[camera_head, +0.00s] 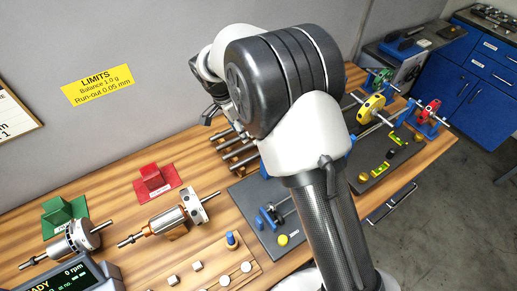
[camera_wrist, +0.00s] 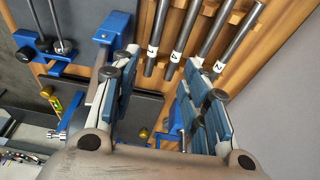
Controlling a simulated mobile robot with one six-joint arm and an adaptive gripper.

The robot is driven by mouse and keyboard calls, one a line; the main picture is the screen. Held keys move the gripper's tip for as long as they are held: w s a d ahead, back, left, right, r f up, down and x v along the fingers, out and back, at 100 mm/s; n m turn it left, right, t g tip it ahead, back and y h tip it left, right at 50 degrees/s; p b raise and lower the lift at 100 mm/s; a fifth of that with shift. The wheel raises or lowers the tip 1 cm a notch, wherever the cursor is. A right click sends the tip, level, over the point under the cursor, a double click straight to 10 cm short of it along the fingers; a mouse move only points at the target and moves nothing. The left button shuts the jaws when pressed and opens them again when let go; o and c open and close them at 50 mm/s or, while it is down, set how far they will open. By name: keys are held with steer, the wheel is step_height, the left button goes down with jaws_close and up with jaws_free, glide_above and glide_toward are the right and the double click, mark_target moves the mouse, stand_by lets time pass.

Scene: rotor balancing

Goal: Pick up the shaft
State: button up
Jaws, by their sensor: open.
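Several dark grey shafts (camera_wrist: 183,38) lie side by side on a wooden rack (camera_wrist: 265,22), with white labels near their near ends. The shafts also show in the head view (camera_head: 236,152), partly hidden behind my arm. My gripper (camera_wrist: 157,66) is open and empty, its two blue-padded fingers apart. In the wrist view the near ends of the middle shafts appear between the fingertips; I cannot tell the height gap. In the head view my arm hides most of the gripper.
A dark board with a blue fixture (camera_head: 268,216) stands in front of the rack. Two rotors (camera_head: 170,220) and red (camera_head: 155,182) and green (camera_head: 65,216) blocks are at left. A second board with yellow and red wheels (camera_head: 372,108) is at right. The wall is close behind.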

mark_target(256, 154)
steer(key=b+x, duration=0.1)
steer(key=x, duration=0.4)
steer(key=b+x, duration=0.1)
steer(key=x, duration=0.4)
steer(key=b+x, duration=0.1)
steer(key=x, duration=0.4)
steer(key=shift+s+d+f, duration=0.25)
steer(key=shift+s+d, duration=0.05)
steer(key=shift+d, duration=0.05)
steer(key=shift+c, duration=0.4)
jaws_close()
steer(key=shift+r, duration=0.1)
